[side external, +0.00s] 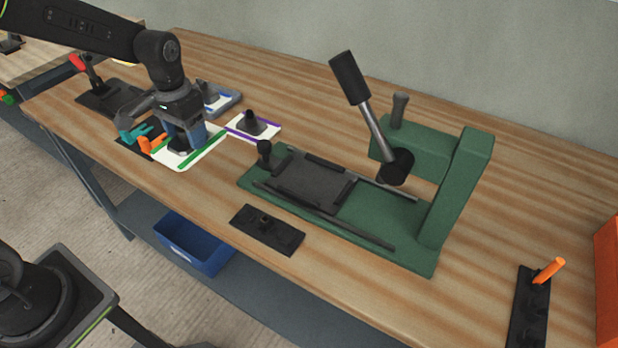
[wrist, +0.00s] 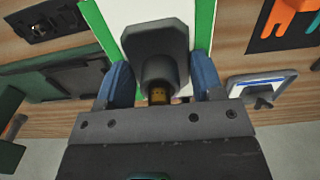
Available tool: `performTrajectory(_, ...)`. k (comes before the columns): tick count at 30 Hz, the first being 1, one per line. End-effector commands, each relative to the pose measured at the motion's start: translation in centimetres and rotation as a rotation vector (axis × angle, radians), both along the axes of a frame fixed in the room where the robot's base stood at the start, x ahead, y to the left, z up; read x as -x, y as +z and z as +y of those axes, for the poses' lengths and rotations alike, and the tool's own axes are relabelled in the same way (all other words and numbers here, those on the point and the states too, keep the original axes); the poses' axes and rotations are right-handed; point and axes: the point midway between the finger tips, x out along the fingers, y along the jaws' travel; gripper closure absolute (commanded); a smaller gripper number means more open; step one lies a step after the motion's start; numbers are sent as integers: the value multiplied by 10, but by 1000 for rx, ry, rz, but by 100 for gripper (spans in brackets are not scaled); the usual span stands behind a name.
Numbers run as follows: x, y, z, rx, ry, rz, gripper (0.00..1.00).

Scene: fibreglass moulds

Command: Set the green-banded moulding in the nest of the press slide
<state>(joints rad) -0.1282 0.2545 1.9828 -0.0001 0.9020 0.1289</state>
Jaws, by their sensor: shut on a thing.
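The green-banded moulding (side external: 199,157) is a white plate with green bands and a black block with a round boss on top. It lies at the left of the bench in the side view, and the wrist view shows its white face (wrist: 150,12). My gripper (side external: 183,149) is shut on the boss, with its blue fingers (wrist: 162,88) on either side. I cannot tell whether the plate touches the bench. The press slide (side external: 310,180) is a dark plate with raised black edge strips around its nest, which is empty. It sits on the green press (side external: 408,235), right of my gripper.
A purple-banded moulding (side external: 270,131) lies between my gripper and the press. A blue-banded one (side external: 228,101) lies behind. Teal and orange clamps (side external: 150,143) stand close on the left. The press lever (side external: 362,100) stands up, tilted. A black plate (side external: 267,230) lies in front of the press.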

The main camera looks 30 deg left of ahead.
Motion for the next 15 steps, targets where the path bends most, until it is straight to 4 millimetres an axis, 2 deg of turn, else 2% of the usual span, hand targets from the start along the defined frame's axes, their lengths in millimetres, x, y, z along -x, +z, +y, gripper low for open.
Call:
performTrajectory(1, -1, 16, 0, -1, 0, -7, 75)
performTrajectory(6, 0, 49, 0, 0, 1, -4, 75)
performTrajectory(12, -1, 75, -1, 0, 8, -1, 75)
performTrajectory(15, -5, 74, -3, 0, 59, 1, 75)
